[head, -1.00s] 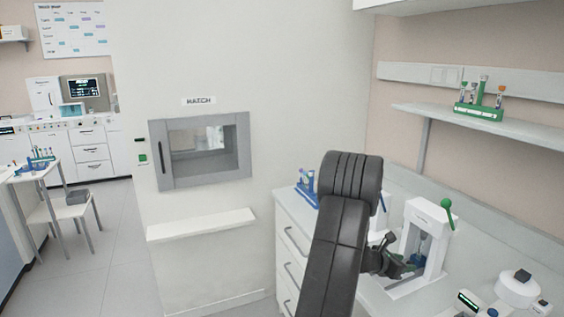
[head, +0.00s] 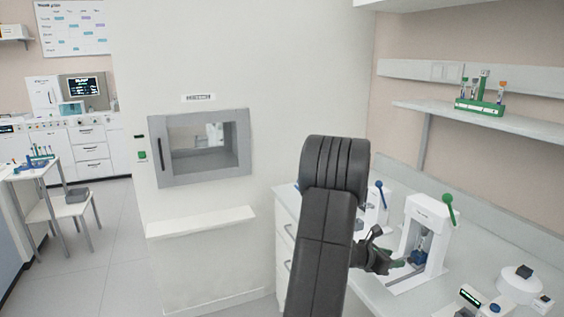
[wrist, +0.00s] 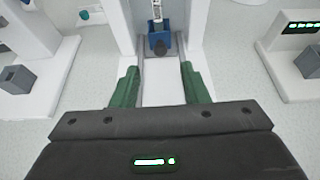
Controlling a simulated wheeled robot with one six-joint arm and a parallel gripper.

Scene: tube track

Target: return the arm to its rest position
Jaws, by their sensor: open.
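My dark arm rises in the middle of the head view, and my gripper (head: 405,266) is at the front of a white stand with a green lever (head: 418,225). In the wrist view my gripper (wrist: 160,86) is open, with its two green fingers apart and nothing between them. A blue block (wrist: 159,42) holding a clear tube (wrist: 157,12) sits in the stand, just beyond the fingertips. The fingers look apart from the block. The arm's upper link hides part of the counter behind it.
A similar stand with a blue lever (head: 377,207) is to the left. A round white device (head: 518,285) and a small box with a lit display (head: 470,299) are at the right. A shelf (head: 490,121) above holds a green tube rack (head: 480,108). A hatch (head: 200,148) is in the wall.

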